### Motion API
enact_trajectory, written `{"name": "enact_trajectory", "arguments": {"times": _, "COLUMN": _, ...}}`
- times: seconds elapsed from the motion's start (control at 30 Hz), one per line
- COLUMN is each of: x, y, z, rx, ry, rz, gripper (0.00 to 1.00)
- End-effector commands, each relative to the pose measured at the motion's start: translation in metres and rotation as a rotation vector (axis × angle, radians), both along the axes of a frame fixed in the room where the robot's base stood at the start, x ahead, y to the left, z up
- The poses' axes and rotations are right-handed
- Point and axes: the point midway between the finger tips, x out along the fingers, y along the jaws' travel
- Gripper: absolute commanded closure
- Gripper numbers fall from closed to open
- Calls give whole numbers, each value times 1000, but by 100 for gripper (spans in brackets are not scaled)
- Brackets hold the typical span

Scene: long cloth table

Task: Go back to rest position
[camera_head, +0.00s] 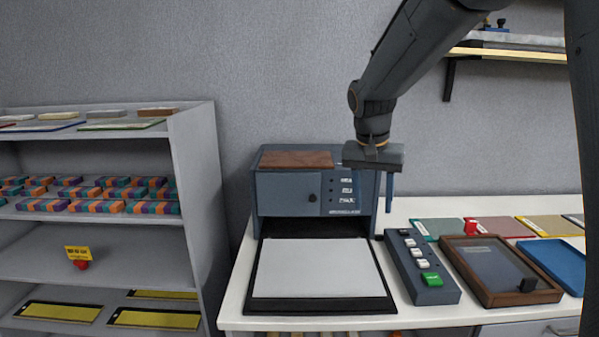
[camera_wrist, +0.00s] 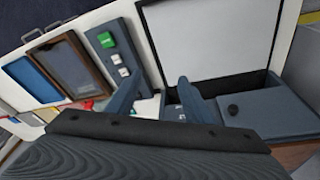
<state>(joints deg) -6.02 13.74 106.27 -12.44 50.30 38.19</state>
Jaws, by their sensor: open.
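My gripper (camera_head: 388,196) hangs in the air by the right front edge of a blue-grey machine (camera_head: 286,194), pointing down. One finger shows in the head view. In the wrist view both fingers (camera_wrist: 157,88) are spread apart with nothing between them. The machine has a dark knob (camera_head: 311,198) and a brown slab (camera_head: 296,159) on top. No contact between my gripper and the machine can be made out.
A flat white sheet (camera_head: 315,267) lies on a black bed before the machine. A button box (camera_head: 421,267) with a green button (camera_head: 431,279), a wood-framed tray (camera_head: 460,252) and a blue tray (camera_head: 558,262) stand right. A shelf unit (camera_head: 196,185) is left; a wall shelf (camera_head: 510,55) is upper right.

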Motion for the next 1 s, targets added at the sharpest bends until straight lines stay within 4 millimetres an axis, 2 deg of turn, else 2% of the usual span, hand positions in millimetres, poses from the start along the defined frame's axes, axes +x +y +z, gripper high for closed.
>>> {"name": "enact_trajectory", "arguments": {"times": 0.2, "x": -104, "y": -11, "z": -77, "rx": 47, "ry": 75, "rz": 215, "gripper": 53}}
{"name": "enact_trajectory", "arguments": {"times": 0.3, "x": -153, "y": -13, "z": -106, "rx": 64, "ry": 95, "rz": 304, "gripper": 53}}
{"name": "enact_trajectory", "arguments": {"times": 0.4, "x": -192, "y": -15, "z": -127, "rx": 74, "ry": 108, "rz": 370, "gripper": 53}}
{"name": "enact_trajectory", "arguments": {"times": 0.5, "x": -219, "y": -16, "z": -140, "rx": 79, "ry": 115, "rz": 414, "gripper": 53}}
{"name": "enact_trajectory", "arguments": {"times": 0.63, "x": -234, "y": -18, "z": -147, "rx": 81, "ry": 118, "rz": 437, "gripper": 53}}
{"name": "enact_trajectory", "arguments": {"times": 1.0, "x": -234, "y": -18, "z": -147, "rx": 81, "ry": 118, "rz": 437, "gripper": 53}}
